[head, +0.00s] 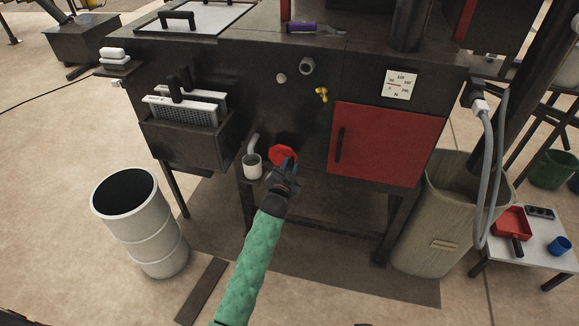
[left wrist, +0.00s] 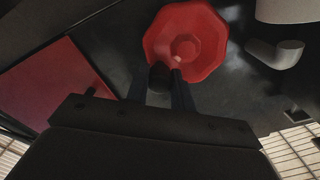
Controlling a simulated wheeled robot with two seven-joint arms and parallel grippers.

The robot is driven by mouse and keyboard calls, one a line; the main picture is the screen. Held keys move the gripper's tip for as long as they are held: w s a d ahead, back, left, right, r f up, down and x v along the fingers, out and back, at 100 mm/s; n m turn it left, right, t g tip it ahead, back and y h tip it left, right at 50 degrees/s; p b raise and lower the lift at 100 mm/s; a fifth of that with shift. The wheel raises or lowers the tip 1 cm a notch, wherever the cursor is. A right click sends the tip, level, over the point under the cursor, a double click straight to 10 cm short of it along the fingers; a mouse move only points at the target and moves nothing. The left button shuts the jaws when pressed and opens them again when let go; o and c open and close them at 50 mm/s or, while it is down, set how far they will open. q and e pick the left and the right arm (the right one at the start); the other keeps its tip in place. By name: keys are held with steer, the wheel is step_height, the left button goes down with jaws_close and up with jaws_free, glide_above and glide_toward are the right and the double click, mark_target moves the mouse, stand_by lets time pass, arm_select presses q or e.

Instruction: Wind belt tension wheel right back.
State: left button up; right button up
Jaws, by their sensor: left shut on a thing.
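The belt tension wheel (head: 281,154) is a red, many-sided disc on the dark front of the machine, left of the red door. It also shows in the left wrist view (left wrist: 205,45), with a round raised hub in its middle. My left gripper (head: 287,170) is at the wheel's lower right edge in the head view. My right gripper is in neither view.
A white cup (head: 253,167) under a bent pipe (head: 253,143) sits just left of the wheel. A red door (head: 385,147) is to the right. A ribbed bin (head: 440,235) stands at right.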

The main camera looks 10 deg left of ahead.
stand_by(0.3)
arm_select(q)
steer(key=o, duration=1)
steer(key=shift+s+f, duration=0.1)
steer(key=shift+s, duration=0.35)
steer(key=s+b, duration=0.1)
steer(key=s, duration=0.6)
steer(key=shift+a, duration=0.15)
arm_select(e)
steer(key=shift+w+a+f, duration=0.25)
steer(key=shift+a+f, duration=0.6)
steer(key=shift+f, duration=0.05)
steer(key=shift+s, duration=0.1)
